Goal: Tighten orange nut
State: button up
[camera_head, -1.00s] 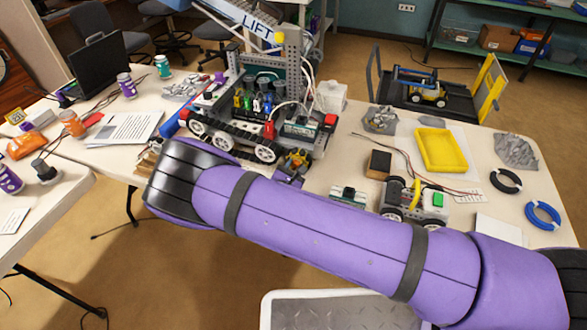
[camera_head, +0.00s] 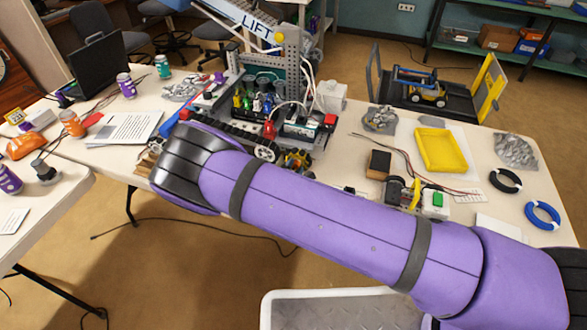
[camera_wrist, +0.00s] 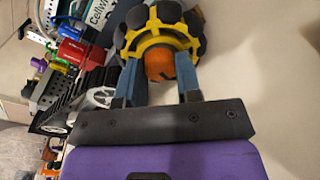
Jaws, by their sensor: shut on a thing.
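The orange nut (camera_wrist: 160,66) sits at the center of a yellow-hubbed wheel with dark rollers (camera_wrist: 160,38) in the wrist view. My gripper (camera_wrist: 158,62) has its two blue fingers on either side of the nut, shut on it. The same wheel (camera_head: 297,159) shows at the front right of the large tracked robot (camera_head: 262,82) in the head view. There my purple arm hides the gripper and the nut. How far the nut is threaded on cannot be told.

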jog(key=o, duration=0.9)
jog(key=shift+o, duration=0.2)
jog(key=v, duration=1.1)
jog(key=shift+w, duration=0.1)
